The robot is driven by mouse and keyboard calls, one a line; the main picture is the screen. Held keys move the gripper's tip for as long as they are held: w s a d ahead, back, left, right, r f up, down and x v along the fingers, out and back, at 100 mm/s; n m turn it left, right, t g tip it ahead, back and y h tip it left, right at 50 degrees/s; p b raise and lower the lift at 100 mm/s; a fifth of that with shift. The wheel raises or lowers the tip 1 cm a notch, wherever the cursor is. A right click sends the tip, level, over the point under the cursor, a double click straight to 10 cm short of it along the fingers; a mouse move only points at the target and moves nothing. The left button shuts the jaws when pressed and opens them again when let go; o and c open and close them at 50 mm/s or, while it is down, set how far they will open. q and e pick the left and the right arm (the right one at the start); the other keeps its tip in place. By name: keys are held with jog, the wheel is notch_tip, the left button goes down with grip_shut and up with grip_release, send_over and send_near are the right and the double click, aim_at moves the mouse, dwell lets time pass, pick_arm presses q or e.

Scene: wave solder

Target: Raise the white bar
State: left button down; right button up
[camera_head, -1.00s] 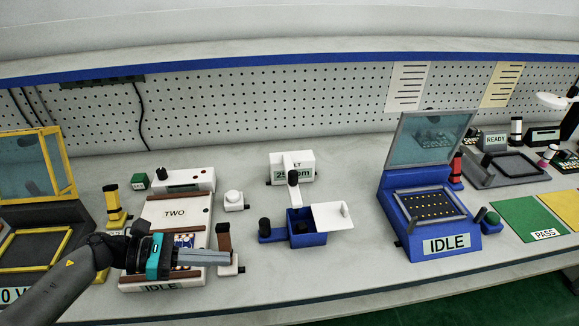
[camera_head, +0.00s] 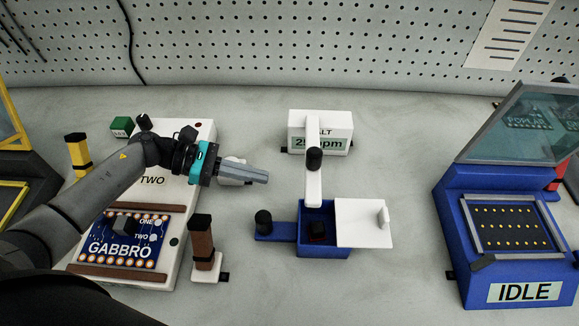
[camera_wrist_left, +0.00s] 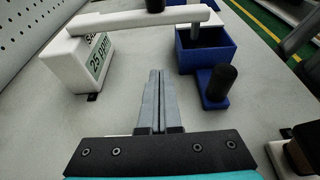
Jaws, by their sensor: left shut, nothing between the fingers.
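The white bar (camera_head: 313,186) reaches from the white meter box (camera_head: 322,144), whose readout looks like "25 ppm", to above the open blue box (camera_head: 325,249). A black knob (camera_head: 314,158) sits on the bar. In the left wrist view, the bar (camera_wrist_left: 138,21) lies roughly level, with a grey probe (camera_wrist_left: 195,39) hanging from its end into the blue box (camera_wrist_left: 205,55). My left gripper (camera_head: 266,178) is shut and empty, left of the bar and apart from it. The wrist view shows its fingers (camera_wrist_left: 156,75) together, pointing towards the bar. My right gripper is in neither view.
A white lid (camera_head: 362,226) extends right of the blue box. A black post (camera_head: 263,222) stands at its left. A brown post (camera_head: 202,243) stands beside the TWO unit holding the GABBRO board (camera_head: 125,238). The blue IDLE machine (camera_head: 512,265) is at right.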

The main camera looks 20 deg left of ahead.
aim_at(313, 154)
pick_arm(q)
jog(key=x, duration=0.9)
jog(key=shift+d, duration=0.35)
notch_tip(313, 154, up, 3)
jog(key=shift+f+p, duration=0.2)
jog(key=shift+p, duration=0.7)
jog(key=shift+r, duration=0.65)
